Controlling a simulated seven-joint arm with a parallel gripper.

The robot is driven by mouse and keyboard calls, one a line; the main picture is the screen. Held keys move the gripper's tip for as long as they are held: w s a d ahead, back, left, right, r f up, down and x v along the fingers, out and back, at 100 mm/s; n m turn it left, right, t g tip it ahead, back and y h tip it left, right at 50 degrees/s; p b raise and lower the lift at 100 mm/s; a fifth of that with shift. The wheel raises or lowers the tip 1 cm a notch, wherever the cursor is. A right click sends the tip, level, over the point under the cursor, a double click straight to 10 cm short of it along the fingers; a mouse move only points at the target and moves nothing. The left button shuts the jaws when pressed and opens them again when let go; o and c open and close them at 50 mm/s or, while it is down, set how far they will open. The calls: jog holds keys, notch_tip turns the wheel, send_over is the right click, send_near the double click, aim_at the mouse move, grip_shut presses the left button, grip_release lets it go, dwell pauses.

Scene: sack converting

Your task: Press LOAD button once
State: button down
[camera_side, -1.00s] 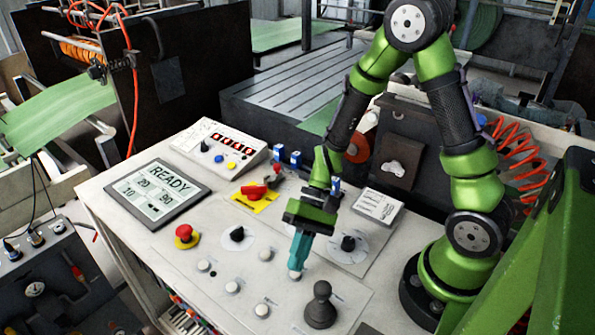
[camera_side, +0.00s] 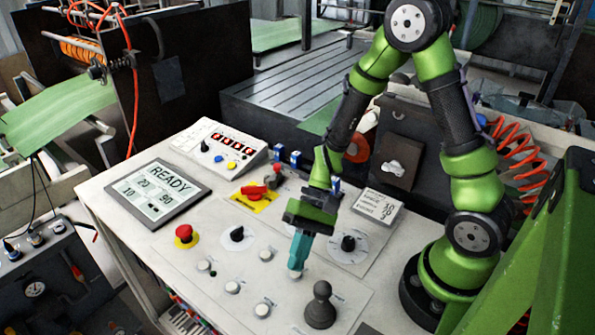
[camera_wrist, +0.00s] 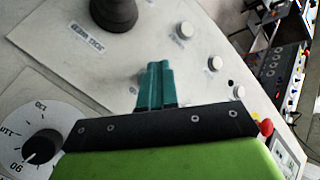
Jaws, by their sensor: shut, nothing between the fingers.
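My gripper (camera_side: 296,270) is shut and empty, its teal fingers pointing down at the sloping control panel. Its tips are at a pale round button on the panel, which they largely hide; I cannot tell whether it is pressed. In the wrist view the shut fingers (camera_wrist: 157,68) reach over the panel. Other pale buttons sit nearby: a left one (camera_side: 204,265), a middle one (camera_side: 232,287), a front one (camera_side: 262,310) and one behind (camera_side: 266,254). Their labels are too small to read, so I cannot tell which is LOAD.
A black joystick knob (camera_side: 320,306) stands in front of my gripper. Black dials (camera_side: 237,234) and (camera_side: 348,244) flank it behind. A red emergency button (camera_side: 184,234), a red rotary switch (camera_side: 254,192) and a display reading READY (camera_side: 160,190) are further left.

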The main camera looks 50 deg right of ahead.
jog(key=shift+f, duration=0.1)
jog(key=shift+f, duration=0.35)
jog(key=shift+f, duration=0.4)
dwell(0.7)
jog(key=shift+r, duration=0.85)
jog(key=shift+r, duration=2.5)
